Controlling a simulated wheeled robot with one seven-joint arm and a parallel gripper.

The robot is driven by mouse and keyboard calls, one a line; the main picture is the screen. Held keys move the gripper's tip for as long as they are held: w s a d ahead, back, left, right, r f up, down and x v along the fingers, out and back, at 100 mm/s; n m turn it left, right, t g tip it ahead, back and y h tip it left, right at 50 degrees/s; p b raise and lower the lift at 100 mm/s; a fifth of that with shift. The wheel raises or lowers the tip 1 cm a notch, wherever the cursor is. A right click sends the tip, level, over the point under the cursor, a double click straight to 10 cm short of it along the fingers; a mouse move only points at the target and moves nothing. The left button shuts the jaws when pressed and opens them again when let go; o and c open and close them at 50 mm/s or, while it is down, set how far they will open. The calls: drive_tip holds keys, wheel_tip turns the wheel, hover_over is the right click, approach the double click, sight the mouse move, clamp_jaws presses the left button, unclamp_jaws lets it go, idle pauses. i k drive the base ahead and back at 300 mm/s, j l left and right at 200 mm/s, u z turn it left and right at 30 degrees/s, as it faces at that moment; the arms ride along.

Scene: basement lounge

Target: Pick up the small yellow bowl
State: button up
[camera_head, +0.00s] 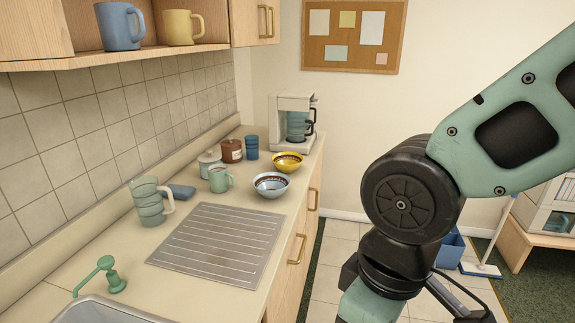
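The small yellow bowl (288,162) sits upright on the counter, in front of the coffee maker and near the counter's right edge. It has a dark patterned band inside its rim. A pale blue-grey bowl (271,186) with a similar band stands just in front of it. My arm fills the right side of the view, over the floor and to the right of the counter. My gripper is outside the picture, below the lower edge.
A white coffee maker (291,123) stands behind the bowl. Left of the bowls are a green mug (219,179), a brown jar (231,150), a blue cup (251,147) and a pitcher (147,202). A ribbed drainboard (218,246) lies in front. A shelf (130,52) overhangs the counter's left.

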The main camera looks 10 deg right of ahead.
sight(286, 163)
drive_tip(key=i+l+u, duration=0.1)
drive_tip(key=i+l, duration=0.15)
drive_tip(key=i+l+u, duration=0.15)
drive_tip(key=i+l, duration=0.15)
drive_tip(key=i+l+u, duration=0.1)
drive_tip(key=i+l, duration=0.2)
drive_tip(key=i+l+u, duration=0.15)
drive_tip(key=i+l, duration=0.15)
drive_tip(key=i+l+u, duration=0.1)
drive_tip(key=i+l, duration=0.15)
drive_tip(key=l, duration=0.15)
drive_tip(key=i+l+u, duration=0.25)
drive_tip(key=i+l, duration=0.2)
drive_tip(key=l, duration=0.3)
drive_tip(key=i+l+u, duration=0.15)
drive_tip(key=l, duration=0.3)
